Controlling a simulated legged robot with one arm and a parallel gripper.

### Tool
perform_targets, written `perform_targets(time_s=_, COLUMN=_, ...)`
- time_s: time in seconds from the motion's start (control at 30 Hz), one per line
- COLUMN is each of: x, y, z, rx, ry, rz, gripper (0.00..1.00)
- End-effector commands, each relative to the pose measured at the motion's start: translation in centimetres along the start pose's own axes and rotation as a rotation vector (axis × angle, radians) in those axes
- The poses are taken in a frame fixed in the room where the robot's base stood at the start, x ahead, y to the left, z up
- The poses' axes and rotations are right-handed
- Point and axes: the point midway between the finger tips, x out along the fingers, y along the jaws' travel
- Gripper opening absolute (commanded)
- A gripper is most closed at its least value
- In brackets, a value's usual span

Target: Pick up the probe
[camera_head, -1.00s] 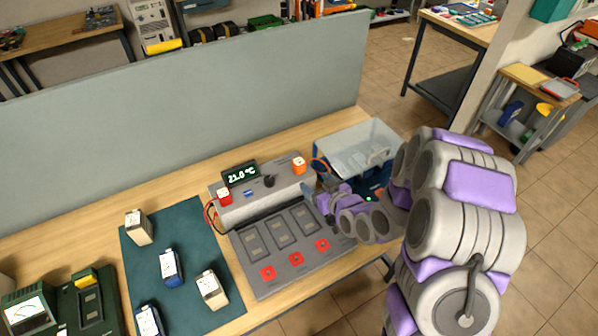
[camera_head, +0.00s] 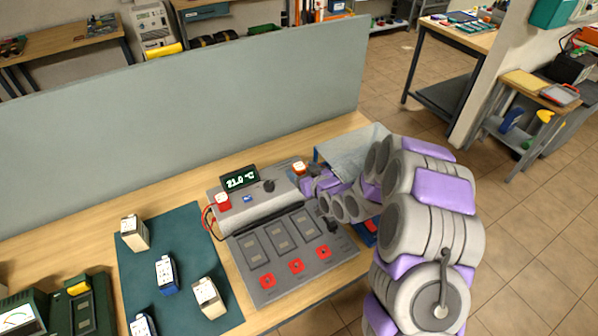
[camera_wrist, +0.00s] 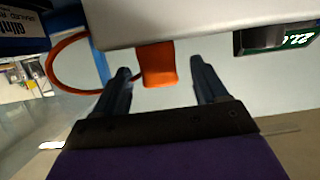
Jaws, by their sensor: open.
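The probe is an orange block, seen in the head view (camera_head: 299,168) at the right end of the grey tester's raised rear housing (camera_head: 255,207). In the wrist view the orange probe (camera_wrist: 158,64) lies between my two dark fingers, against the grey housing (camera_wrist: 190,18). My gripper (camera_wrist: 160,82) is open, one finger on each side of the probe, with visible gaps on both sides. In the head view my gripper (camera_head: 302,183) is just by the probe, its fingers hard to make out. An orange cable (camera_wrist: 58,62) loops at the left in the wrist view.
A red probe (camera_head: 223,201) sits at the housing's left end, near the lit display (camera_head: 240,180). A clear-lidded blue box (camera_head: 350,150) stands behind my arm. Several batteries stand on the green mat (camera_head: 190,240). A grey partition (camera_head: 180,120) rises behind the bench.

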Motion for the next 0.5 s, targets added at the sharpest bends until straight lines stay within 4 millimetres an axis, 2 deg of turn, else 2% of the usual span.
perform_targets(time_s=0.1, x=1.5, y=-0.1, z=0.0, rx=-0.001, ry=0.000, rz=-0.002, gripper=0.72)
perform_targets(time_s=0.2, x=2.2, y=0.0, z=-0.1, rx=-0.002, ry=0.001, rz=-0.001, gripper=0.72)
perform_targets(time_s=0.5, x=2.4, y=0.1, z=-0.1, rx=-0.001, ry=0.000, rz=0.000, gripper=0.71)
